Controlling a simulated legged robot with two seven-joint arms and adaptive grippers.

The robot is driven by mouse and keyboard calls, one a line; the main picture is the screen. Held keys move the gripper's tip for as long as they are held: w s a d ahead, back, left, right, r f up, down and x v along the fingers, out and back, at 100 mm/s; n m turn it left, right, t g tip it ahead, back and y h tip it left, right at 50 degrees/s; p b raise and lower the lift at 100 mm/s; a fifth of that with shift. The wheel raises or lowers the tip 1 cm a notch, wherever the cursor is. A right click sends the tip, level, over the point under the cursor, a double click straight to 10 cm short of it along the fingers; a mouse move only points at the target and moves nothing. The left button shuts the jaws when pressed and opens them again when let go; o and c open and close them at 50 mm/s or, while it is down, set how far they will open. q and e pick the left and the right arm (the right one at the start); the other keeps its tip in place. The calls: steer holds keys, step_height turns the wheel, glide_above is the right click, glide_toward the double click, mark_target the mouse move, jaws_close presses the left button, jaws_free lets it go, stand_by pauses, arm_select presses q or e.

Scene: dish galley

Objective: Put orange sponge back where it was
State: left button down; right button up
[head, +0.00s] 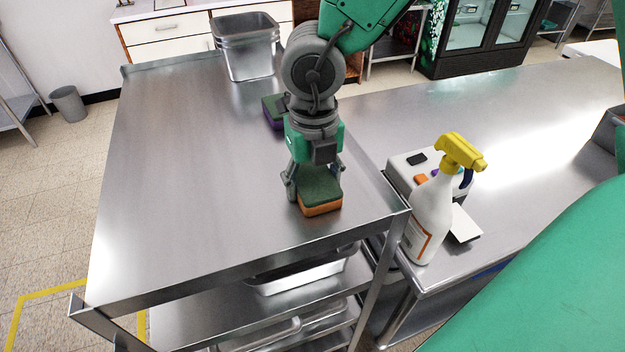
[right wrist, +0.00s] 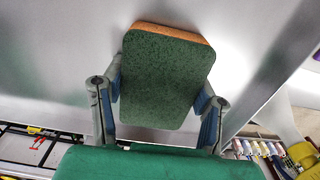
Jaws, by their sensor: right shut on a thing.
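The orange sponge (head: 320,207) has a green scouring top and an orange body. It is at the right front part of the steel cart's top (head: 210,170). My right gripper (head: 317,188) comes down from above and is shut on the sponge by its sides. In the right wrist view the sponge (right wrist: 165,80) sits between the two fingers, its green face toward the camera and its orange edge at the far end. I cannot tell whether its underside touches the steel. My left gripper is not in the head view.
A purple sponge with a green top (head: 273,112) lies behind my right gripper. Stacked steel pans (head: 247,55) stand at the cart's back. A white spray bottle with yellow head (head: 432,205) and a white box (head: 408,172) stand on the counter at right. The cart's left half is clear.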

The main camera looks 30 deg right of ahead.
mark_target(313, 178)
steer(key=o, duration=1.1)
steer(key=shift+f, duration=0.1)
steer(key=shift+a, duration=0.1)
steer(key=shift+r, duration=0.35)
step_height(313, 178, up, 12)
steer(key=shift+f+p, duration=0.2)
steer(key=shift+p, duration=0.25)
